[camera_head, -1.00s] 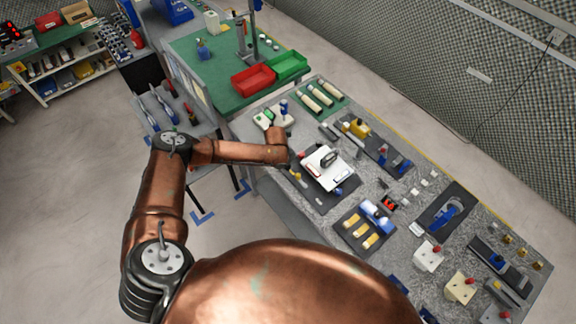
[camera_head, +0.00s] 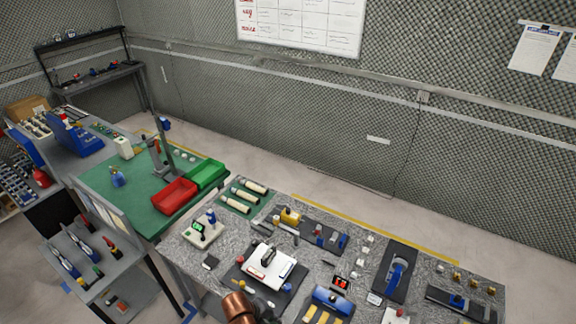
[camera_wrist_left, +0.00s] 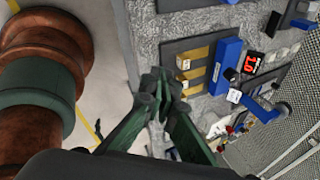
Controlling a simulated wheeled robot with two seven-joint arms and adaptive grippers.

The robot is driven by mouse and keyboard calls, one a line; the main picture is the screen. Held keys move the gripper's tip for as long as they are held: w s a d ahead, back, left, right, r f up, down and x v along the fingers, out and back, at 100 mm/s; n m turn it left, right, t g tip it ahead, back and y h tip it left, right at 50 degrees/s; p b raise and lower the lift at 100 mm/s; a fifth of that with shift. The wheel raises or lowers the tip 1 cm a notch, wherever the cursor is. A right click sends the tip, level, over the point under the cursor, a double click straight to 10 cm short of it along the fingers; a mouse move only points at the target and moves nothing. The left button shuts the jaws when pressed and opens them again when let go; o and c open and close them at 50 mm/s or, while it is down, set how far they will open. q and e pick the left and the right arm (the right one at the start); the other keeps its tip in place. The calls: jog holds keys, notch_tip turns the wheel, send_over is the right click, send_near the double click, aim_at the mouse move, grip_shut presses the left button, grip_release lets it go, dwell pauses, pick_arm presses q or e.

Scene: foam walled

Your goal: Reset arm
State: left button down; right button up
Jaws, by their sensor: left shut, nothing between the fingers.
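In the left wrist view my left gripper (camera_wrist_left: 160,88) is shut and empty, its dark green fingers together. It is near the edge of the grey speckled bench, beside a dark mat with several yellow pieces and a blue block (camera_wrist_left: 225,65). Whether the fingertips touch the bench I cannot tell. In the head view only a copper piece of my arm shows at the bottom edge, in front of the bench (camera_head: 190,255). My right gripper is in neither view.
The bench bears a white block (camera_head: 267,264) on a dark mat, a blue clamp-like part (camera_head: 398,272) and several small fixtures. A green table with a red bin (camera_head: 174,196) and a green bin (camera_head: 207,174) stands beyond. A grey cart (camera_head: 105,272) stands left.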

pick_arm(q)
jog(key=s+a+r+n+y, duration=0.2)
jog(key=s+a+n, duration=0.5)
jog(key=a+n, duration=0.25)
jog(key=s+a+r+n+t+y, duration=0.1)
jog(key=s+a+r+n+y, duration=0.1)
jog(key=s+a+n, duration=0.65)
jog(key=s+a+r+n+y, duration=0.2)
jog(key=s+a+n, duration=0.4)
jog(key=a+n, duration=0.55)
notch_tip(320, 180, down, 43)
jog(key=s+m+h+b, duration=0.1)
jog(key=m+b, duration=0.1)
jog(key=b, duration=1.1)
jog(key=s+f+g+b, duration=0.1)
jog(key=s+f+b, duration=0.4)
jog(key=s+f, duration=0.4)
jog(key=s+f+g+b, duration=0.1)
jog(key=s+f+b, duration=0.4)
jog(key=s+f, duration=0.5)
notch_tip(320, 180, down, 9)
jog(key=shift+s+f+b, duration=0.1)
jog(key=shift+s+b, duration=0.2)
jog(key=shift+m, duration=0.25)
